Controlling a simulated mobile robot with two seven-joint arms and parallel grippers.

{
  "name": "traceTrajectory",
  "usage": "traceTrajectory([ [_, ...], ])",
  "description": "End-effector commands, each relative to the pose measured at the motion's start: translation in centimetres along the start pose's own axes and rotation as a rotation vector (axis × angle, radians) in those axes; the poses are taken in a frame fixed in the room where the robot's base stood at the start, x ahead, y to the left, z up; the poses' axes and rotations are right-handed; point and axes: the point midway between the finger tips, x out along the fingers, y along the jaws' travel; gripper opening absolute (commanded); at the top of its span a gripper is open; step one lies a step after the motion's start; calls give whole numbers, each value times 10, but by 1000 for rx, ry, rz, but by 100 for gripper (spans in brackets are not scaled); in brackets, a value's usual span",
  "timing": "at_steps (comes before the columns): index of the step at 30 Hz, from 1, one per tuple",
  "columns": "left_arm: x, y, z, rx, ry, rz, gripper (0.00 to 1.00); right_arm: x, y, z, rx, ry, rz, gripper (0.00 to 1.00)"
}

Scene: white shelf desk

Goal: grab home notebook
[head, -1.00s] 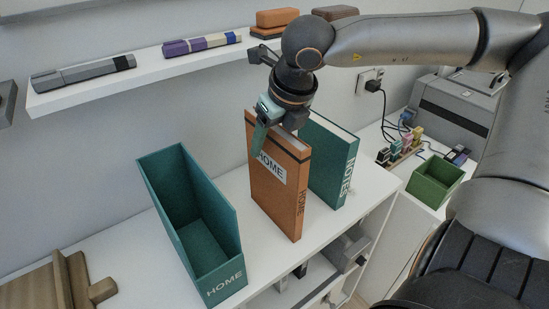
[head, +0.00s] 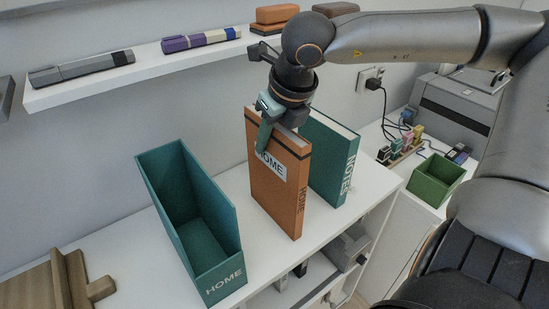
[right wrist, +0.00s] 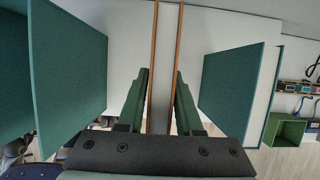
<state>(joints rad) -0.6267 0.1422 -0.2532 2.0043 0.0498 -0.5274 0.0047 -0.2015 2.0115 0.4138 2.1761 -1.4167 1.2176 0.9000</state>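The home notebook (head: 274,190) is orange with a white HOME label and stands upright on the white desk. My right gripper (head: 268,128) is at its top edge, pointing down, with one finger over the front cover. In the right wrist view the notebook's two orange covers (right wrist: 154,60) run between the green fingers (right wrist: 161,85). The fingers lie against both sides and look shut on it. The far finger is hidden in the head view. My left gripper is not in view.
A green notebook (head: 333,155) marked NOTES stands close on the right. An open teal box (head: 222,280) marked HOME stands on the left. A green bin (head: 435,182) and a printer (head: 450,110) are further right.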

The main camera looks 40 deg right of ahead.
Motion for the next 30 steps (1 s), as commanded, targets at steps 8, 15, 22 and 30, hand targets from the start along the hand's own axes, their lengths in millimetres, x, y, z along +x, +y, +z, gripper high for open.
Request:
traceTrajectory([
  [8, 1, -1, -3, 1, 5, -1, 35, 0, 0, 0, 0, 0, 0, 2],
  [15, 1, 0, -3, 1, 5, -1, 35, 0, 0, 0, 0, 0, 0, 0],
  [22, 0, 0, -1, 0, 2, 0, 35, 0, 0, 0, 0, 0, 1, 0],
  [30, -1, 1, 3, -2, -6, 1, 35, 0, 0, 0, 0, 0, 1, 0],
])
